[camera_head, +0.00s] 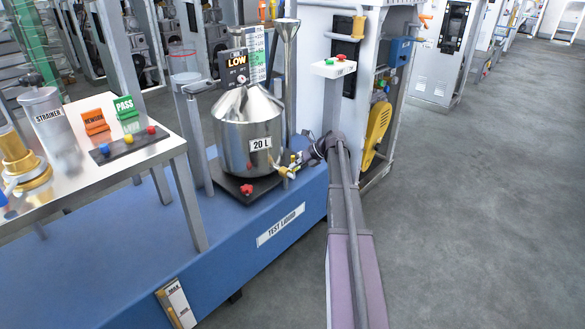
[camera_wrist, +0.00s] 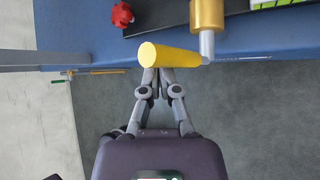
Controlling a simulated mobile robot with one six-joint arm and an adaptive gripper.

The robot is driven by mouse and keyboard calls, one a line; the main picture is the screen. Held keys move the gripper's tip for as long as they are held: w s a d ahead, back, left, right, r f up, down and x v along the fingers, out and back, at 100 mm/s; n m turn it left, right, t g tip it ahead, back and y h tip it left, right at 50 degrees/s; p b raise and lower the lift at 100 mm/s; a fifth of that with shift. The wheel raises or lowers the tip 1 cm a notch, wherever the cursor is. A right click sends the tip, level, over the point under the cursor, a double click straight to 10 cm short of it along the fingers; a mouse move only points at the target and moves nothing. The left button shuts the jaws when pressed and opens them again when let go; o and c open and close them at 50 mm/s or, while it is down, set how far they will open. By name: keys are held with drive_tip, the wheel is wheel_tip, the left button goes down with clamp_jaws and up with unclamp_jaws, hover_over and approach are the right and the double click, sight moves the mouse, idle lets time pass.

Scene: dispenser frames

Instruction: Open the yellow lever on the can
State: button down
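The silver can (camera_head: 243,125) marked 20 L stands upright on a dark base on the blue bench. A brass valve with a yellow lever (camera_head: 284,171) is low on the can's right side. In the wrist view the yellow lever (camera_wrist: 172,56) lies crosswise, its round end toward the left, joined at the right to a grey stem below a brass part (camera_wrist: 207,14). My gripper (camera_wrist: 158,76) is just below the lever, its fingers drawn close together. The lever hides the fingertips' far ends; I cannot tell whether they touch it. No thing shows between the fingers.
A red knob (camera_wrist: 122,14) sits near the dark base. A steel table (camera_head: 165,150) with a strainer (camera_head: 45,110) and coloured buttons stands left. A white button box (camera_head: 334,68) on a post and a machine cabinet are behind my arm. The grey floor on the right is clear.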

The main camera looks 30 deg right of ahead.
drive_tip(key=shift+w+d, duration=0.2)
drive_tip(key=shift+d, duration=0.15)
drive_tip(key=shift+s+a, duration=1.2)
drive_tip(key=shift+a, duration=0.9)
drive_tip(key=s+d, duration=0.3)
drive_tip(key=d, duration=0.6)
drive_tip(key=shift+s+d+r, duration=0.15)
drive_tip(key=shift+s, duration=0.25)
